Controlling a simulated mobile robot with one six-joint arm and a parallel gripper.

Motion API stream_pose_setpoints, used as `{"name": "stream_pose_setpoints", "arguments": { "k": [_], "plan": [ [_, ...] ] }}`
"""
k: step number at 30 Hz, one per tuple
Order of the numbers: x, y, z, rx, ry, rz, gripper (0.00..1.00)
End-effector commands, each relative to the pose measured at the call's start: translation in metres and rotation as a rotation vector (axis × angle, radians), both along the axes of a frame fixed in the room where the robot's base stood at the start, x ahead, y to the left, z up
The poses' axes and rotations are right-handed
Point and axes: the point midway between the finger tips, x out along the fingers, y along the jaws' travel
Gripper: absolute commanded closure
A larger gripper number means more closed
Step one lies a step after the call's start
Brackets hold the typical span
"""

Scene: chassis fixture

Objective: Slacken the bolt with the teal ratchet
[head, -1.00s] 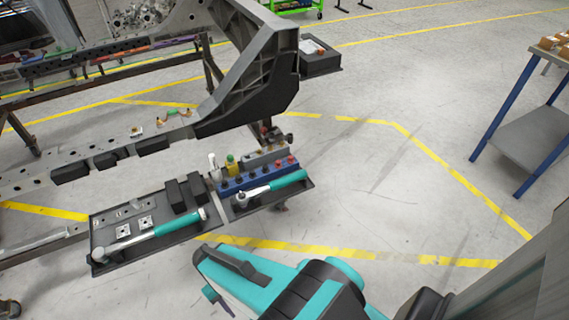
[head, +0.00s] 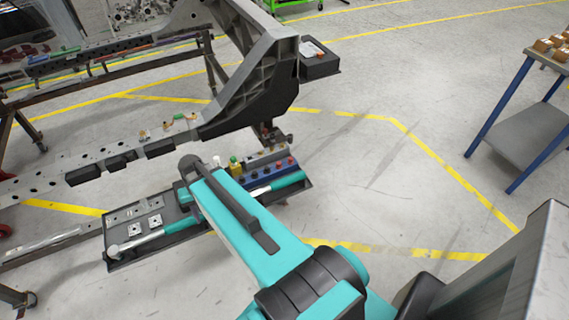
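Two teal-handled ratchets lie in the dark tool tray (head: 122,264) below the chassis rail (head: 60,177). The left ratchet (head: 180,226) has its silver head at the tray's left end; its handle runs right toward my arm. The right ratchet (head: 287,181) lies at the tray's right end, its head end hidden by my arm. Small brass-coloured fittings (head: 142,136) stand on the rail; I cannot tell which is the bolt. My teal arm reaches over the middle of the tray. My gripper's fingers do not show.
A blue socket holder (head: 255,177) and small bottles (head: 235,165) stand at the tray's back right. Square metal plates (head: 154,221) lie at its left. A dark chassis bracket (head: 255,90) rises behind. A blue-legged table (head: 525,130) stands at right; the floor between is clear.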

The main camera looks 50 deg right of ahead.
Motion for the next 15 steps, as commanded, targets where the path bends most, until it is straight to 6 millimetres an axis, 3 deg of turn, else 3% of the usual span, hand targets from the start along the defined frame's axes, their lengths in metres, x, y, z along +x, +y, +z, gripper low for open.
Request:
{"name": "stream_pose_setpoints", "arguments": {
  "k": [2,15],
  "plan": [
    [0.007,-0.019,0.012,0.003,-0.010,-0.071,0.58],
    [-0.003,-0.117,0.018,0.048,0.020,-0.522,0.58]
  ]
}}
